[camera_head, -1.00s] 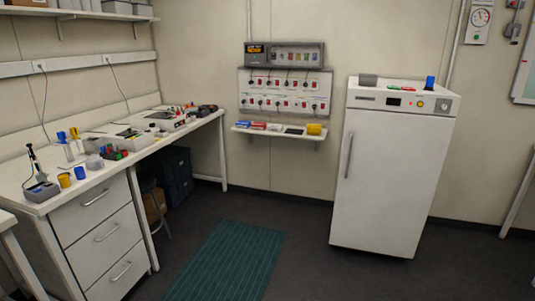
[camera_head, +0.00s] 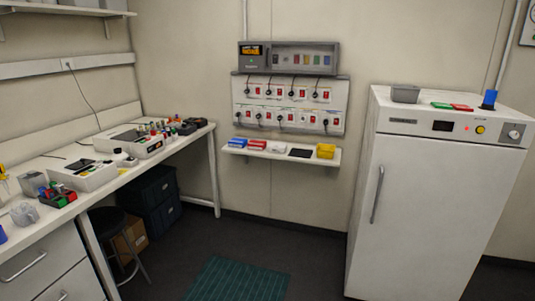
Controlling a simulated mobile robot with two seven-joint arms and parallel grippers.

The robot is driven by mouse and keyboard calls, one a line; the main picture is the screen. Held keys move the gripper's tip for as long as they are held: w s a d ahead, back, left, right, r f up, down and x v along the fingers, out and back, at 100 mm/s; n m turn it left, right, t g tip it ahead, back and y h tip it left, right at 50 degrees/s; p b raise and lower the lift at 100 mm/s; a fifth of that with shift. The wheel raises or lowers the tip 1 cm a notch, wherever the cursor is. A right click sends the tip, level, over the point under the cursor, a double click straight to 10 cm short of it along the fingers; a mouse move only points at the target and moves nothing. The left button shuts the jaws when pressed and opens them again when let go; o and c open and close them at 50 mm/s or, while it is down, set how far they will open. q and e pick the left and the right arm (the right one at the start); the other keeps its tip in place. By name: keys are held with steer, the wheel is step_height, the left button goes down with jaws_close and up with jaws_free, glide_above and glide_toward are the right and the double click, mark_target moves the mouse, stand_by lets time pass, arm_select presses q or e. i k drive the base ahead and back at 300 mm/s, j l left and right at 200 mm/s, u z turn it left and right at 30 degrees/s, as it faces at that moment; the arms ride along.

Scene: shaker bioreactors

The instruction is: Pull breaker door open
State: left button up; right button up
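The breaker box (camera_head: 288,58) is a grey unit on the back wall, above a white panel of red switches and plugs (camera_head: 289,103). Its left part has a dark display with orange marks. Its right part shows a row of small coloured breakers, behind what may be a clear door; I cannot tell whether that door is open or shut. Neither of my grippers is in view.
A narrow wall shelf (camera_head: 283,151) with small boxes and a yellow bin juts out below the panel. A white cabinet (camera_head: 430,190) stands at right. A cluttered bench (camera_head: 108,172) runs along the left. A green mat (camera_head: 240,280) lies on the floor between.

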mark_target(269, 45)
steer(key=i, duration=1.5)
